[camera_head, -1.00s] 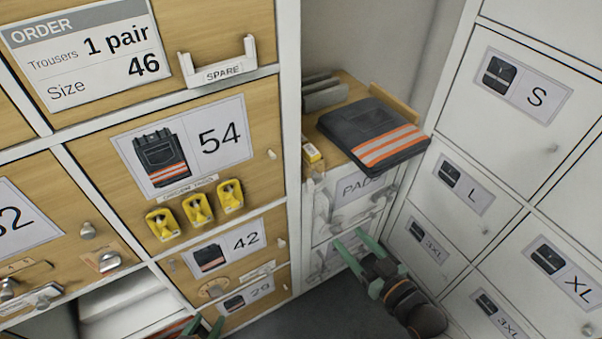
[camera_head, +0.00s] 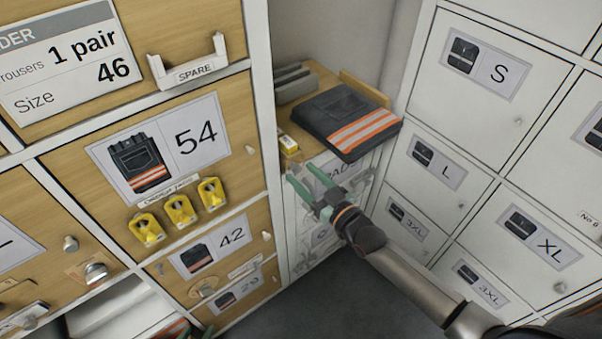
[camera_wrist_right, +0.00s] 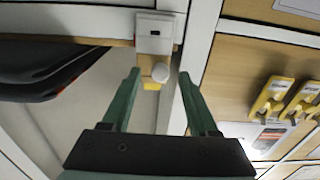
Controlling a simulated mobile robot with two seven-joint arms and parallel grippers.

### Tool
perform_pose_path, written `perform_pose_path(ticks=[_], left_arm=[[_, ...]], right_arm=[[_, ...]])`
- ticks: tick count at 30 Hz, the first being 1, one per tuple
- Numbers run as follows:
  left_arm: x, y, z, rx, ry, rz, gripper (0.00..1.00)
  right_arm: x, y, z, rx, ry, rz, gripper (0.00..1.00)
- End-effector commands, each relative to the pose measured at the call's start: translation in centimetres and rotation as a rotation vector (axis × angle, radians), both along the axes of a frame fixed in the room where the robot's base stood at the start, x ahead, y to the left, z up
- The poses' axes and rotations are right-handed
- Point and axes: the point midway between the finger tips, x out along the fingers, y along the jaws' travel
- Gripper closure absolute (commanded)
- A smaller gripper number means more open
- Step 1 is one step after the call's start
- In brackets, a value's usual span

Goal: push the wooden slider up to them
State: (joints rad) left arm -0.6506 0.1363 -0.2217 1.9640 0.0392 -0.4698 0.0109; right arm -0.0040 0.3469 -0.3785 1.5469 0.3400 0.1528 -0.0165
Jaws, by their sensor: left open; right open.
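Dark folded trousers with orange stripes (camera_head: 345,118) lie on the wooden top of the corner cabinet (camera_head: 303,160). A wooden bar (camera_head: 365,88) stands along their back edge. In the right wrist view, a small wooden piece with a round pale knob (camera_wrist_right: 160,72) shows below a white box (camera_wrist_right: 154,32); I cannot tell which wooden part is the slider. My right gripper (camera_head: 301,173) is open and empty in front of the cabinet's top edge. In the wrist view its fingers point towards the knob, apart from it. Only a sliver of my left gripper (camera_head: 207,331) shows at the bottom edge.
Grey upright pieces (camera_head: 293,80) stand left of the trousers. A yellow-and-white box (camera_head: 288,146) sits at the cabinet's front left. Floor is free between.

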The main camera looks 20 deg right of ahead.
Motion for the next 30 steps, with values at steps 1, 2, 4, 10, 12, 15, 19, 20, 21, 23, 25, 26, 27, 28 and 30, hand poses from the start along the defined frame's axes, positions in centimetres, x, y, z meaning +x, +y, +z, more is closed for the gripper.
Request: perform_pose_path(ticks=[1, 2, 4, 10, 12, 15, 19, 20, 21, 23, 25, 26, 27, 28, 30], left_arm=[[0.03, -0.03, -0.09, -0.001, 0.000, -0.001, 0.50], [0.03, -0.03, -0.10, -0.001, 0.000, -0.001, 0.50], [0.03, -0.04, -0.14, 0.000, 0.001, -0.001, 0.50], [0.08, -0.11, -0.05, -0.001, -0.001, -0.002, 0.50], [0.10, -0.15, 0.01, -0.002, -0.002, -0.003, 0.50], [0.11, -0.19, 0.05, -0.003, -0.003, -0.003, 0.50], [0.12, -0.21, 0.06, -0.003, -0.003, -0.004, 0.50], [0.12, -0.22, 0.06, -0.003, -0.003, -0.004, 0.50], [0.12, -0.22, 0.06, -0.004, -0.004, -0.004, 0.50], [0.12, -0.23, 0.07, -0.004, -0.004, -0.004, 0.50], [0.12, -0.23, 0.07, -0.004, -0.004, -0.004, 0.50], [0.13, -0.23, 0.07, -0.004, -0.004, -0.004, 0.50], [0.13, -0.24, 0.07, -0.004, -0.004, -0.004, 0.50], [0.13, -0.24, 0.07, -0.004, -0.004, -0.004, 0.50], [0.13, -0.24, 0.07, -0.003, -0.004, -0.005, 0.50]], right_arm=[[0.55, 0.18, -0.02, 0.000, -0.001, 0.000, 0.40], [0.76, 0.28, -0.03, 0.000, -0.001, 0.000, 0.40], [1.16, 0.44, -0.02, 0.000, 0.000, 0.000, 0.40], [1.48, 0.60, -0.02, 0.001, 0.001, 0.001, 0.40], [1.47, 0.60, -0.02, 0.001, 0.001, 0.001, 0.40], [1.46, 0.58, -0.01, 0.001, 0.001, 0.000, 0.41], [1.45, 0.57, -0.01, 0.001, 0.001, 0.000, 0.56], [1.46, 0.56, -0.01, 0.000, 0.001, 0.000, 0.59], [1.46, 0.56, -0.01, 0.000, 0.001, 0.000, 0.63], [1.45, 0.56, -0.01, 0.000, 0.001, 0.000, 0.70], [1.45, 0.55, -0.01, 0.000, 0.001, 0.000, 0.78], [1.45, 0.55, -0.01, 0.000, 0.001, 0.000, 0.81], [1.45, 0.55, -0.01, 0.000, 0.001, 0.000, 0.86], [1.44, 0.54, -0.02, 0.000, 0.001, 0.000, 0.89], [1.44, 0.54, -0.02, 0.000, 0.001, 0.000, 0.97]])
